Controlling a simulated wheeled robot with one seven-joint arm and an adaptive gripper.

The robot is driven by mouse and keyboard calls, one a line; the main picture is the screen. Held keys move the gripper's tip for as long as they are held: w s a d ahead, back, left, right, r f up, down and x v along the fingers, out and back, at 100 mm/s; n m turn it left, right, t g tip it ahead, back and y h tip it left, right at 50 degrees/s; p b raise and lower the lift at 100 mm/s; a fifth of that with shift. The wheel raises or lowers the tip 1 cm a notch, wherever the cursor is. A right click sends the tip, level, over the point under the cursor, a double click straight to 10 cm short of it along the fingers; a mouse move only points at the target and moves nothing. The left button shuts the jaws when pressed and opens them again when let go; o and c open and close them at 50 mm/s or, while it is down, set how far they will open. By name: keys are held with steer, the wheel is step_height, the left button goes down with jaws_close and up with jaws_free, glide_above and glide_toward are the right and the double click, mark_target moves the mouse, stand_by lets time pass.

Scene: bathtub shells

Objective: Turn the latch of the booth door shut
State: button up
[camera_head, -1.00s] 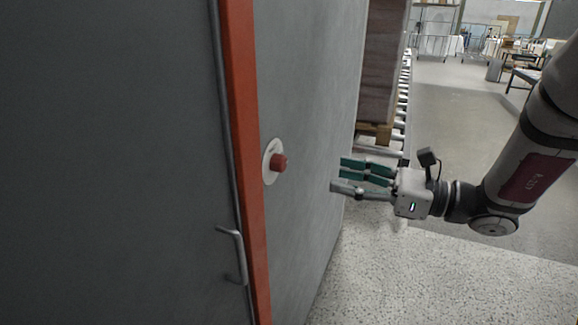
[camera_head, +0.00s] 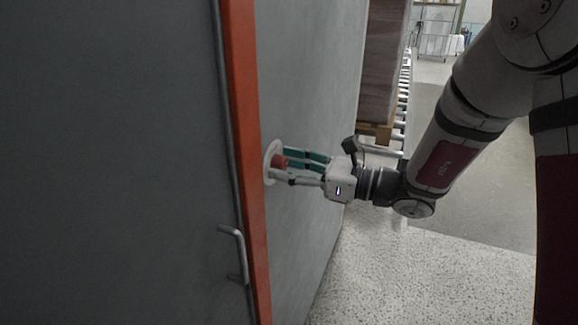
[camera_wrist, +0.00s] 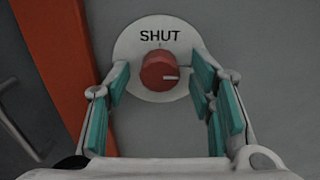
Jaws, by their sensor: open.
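The latch is a red round knob (camera_wrist: 158,71) on a white round plate (camera_wrist: 127,49) marked SHUT at its top. The knob's pale pointer line points right, not up at the SHUT mark. The knob also shows in the head view (camera_head: 280,162), on the grey wall beside the orange door frame. My gripper (camera_wrist: 160,92) is open, with one teal-padded finger on each side of the knob. In the wrist view a gap shows on both sides, so the fingers look apart from it. In the head view my gripper (camera_head: 286,168) reaches the plate from the right.
The dark grey booth door (camera_head: 120,160) with a bent metal handle (camera_head: 236,252) is at the left, bordered by the orange frame (camera_head: 245,140). A roller conveyor (camera_head: 402,95) with a tall wrapped stack (camera_head: 384,60) stands behind. Speckled floor lies clear below my arm.

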steer(key=shift+c, duration=0.3)
steer(key=c, duration=1.1)
steer(key=shift+n, duration=0.3)
steer(key=n+b, duration=0.4)
steer(key=shift+f, duration=0.15)
steer(key=n+b, duration=0.4)
steer(key=b, duration=0.1)
steer(key=shift+n, duration=0.4)
steer(key=n+b, duration=0.5)
steer(key=b, duration=0.3)
steer(key=shift+f, duration=0.1)
steer(key=n+b, duration=0.3)
steer(key=b, duration=0.3)
steer(key=shift+r+n, duration=0.2)
steer(key=shift+n, duration=0.2)
